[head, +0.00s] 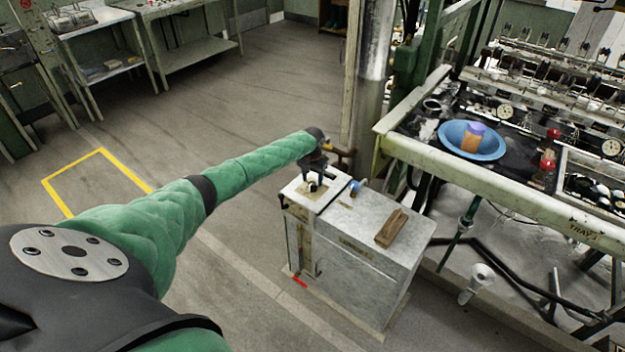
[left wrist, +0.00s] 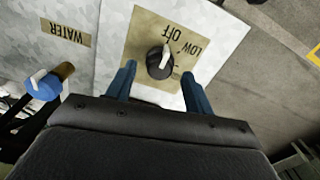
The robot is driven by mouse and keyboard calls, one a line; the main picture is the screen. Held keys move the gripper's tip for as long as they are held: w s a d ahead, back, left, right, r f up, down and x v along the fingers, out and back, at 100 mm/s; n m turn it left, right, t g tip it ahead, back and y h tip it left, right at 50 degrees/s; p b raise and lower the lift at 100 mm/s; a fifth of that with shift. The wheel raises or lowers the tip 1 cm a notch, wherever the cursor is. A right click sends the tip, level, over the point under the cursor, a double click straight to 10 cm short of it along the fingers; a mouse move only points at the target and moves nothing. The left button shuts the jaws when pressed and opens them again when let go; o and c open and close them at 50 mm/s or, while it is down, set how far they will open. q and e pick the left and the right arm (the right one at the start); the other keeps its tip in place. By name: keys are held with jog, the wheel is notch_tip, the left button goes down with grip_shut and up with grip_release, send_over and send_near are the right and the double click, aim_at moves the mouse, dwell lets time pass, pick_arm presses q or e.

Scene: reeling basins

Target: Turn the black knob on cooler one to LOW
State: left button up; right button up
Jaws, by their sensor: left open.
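The black knob (left wrist: 160,62) sits on a tan label plate on top of the cooler, with OFF and LOW printed beside it, upside down in the left wrist view. A pale mark on the knob points toward the lettering, between or near OFF and LOW; I cannot tell exactly which. The cooler (head: 365,235) is a grey metal box in the head view. My left gripper (left wrist: 160,85) is open, its two blue fingers on either side of the knob and a little short of it. In the head view my left gripper (head: 315,180) is over the cooler's raised left end. My right gripper is out of view.
A blue-handled WATER valve (left wrist: 45,85) stands beside the knob plate. A wooden block (head: 392,228) lies on the cooler top. A reeling bench with a blue bowl (head: 452,135) is at the right. A metal post (head: 372,100) rises behind.

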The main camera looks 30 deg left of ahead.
pick_arm(q)
jog(key=shift+f, duration=0.95)
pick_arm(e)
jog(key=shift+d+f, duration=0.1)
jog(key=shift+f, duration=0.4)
pick_arm(q)
jog(key=shift+r, duration=0.1)
jog(key=shift+c, duration=0.4)
jog(key=c, duration=0.9)
